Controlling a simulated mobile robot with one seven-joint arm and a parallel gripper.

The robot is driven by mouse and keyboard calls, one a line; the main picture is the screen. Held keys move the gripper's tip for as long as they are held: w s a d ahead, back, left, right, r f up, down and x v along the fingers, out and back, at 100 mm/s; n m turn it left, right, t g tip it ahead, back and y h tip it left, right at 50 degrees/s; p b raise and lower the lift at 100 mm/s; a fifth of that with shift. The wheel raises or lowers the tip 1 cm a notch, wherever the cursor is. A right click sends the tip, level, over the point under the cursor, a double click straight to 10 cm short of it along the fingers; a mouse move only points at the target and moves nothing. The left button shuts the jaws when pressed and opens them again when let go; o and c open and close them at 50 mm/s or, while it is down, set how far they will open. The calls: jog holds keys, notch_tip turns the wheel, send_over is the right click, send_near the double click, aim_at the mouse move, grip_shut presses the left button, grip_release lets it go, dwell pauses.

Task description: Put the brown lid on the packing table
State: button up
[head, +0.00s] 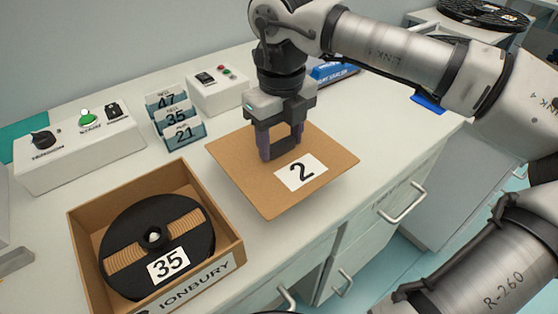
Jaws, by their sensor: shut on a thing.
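The brown lid (244,182) is a flat square cardboard panel with a white label that reads 2. It is at the middle of the head view, over the right part of the white counter (222,240). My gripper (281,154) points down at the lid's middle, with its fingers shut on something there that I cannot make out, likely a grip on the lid. Whether the lid touches the counter is hard to tell. I cannot tell whether this counter is the packing table.
An open cardboard box (224,236) holds a black reel (122,232) labelled 35. Behind stand a control box (80,145), numbered cards (178,118) and a small switch box (217,90). A blue item (333,70) lies behind my arm. Another reel (484,14) is far right.

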aim_at(280, 162)
jog(key=shift+f, duration=2.9)
jog(key=shift+f, duration=0.1)
jog(key=o, duration=1)
jog(key=shift+c, duration=0.2)
notch_tip(280, 162, up, 12)
jog(key=shift+r, duration=0.15)
